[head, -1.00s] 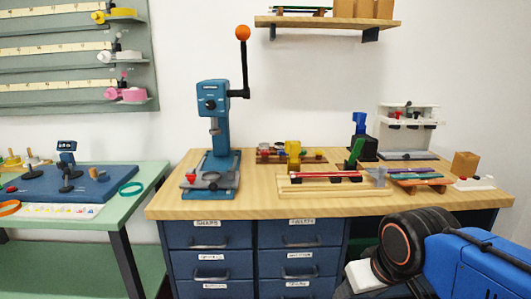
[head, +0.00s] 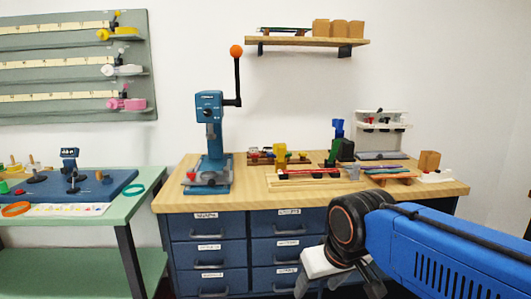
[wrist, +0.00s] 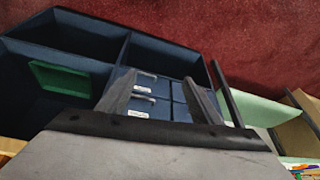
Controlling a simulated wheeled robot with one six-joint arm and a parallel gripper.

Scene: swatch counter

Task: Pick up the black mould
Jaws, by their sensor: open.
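A black block (head: 346,150) stands at the back right of the wooden bench, beside an upright blue piece (head: 338,128). It is small in view, and I cannot tell for sure whether it is the black mould. My gripper (head: 338,284) hangs at the bottom of the head view, low in front of the bench drawers and well apart from the block. In the wrist view its two dark fingers (wrist: 157,80) are spread with nothing between them. The wrist view shows no black mould.
The wooden bench (head: 240,199) carries a blue lever press (head: 208,140), yellow and green pieces and a white rack (head: 380,132). A wall shelf (head: 310,41) hangs above. A green table (head: 125,205) stands left. Blue drawers (head: 210,248) are under the bench; a red floor (wrist: 265,45) shows.

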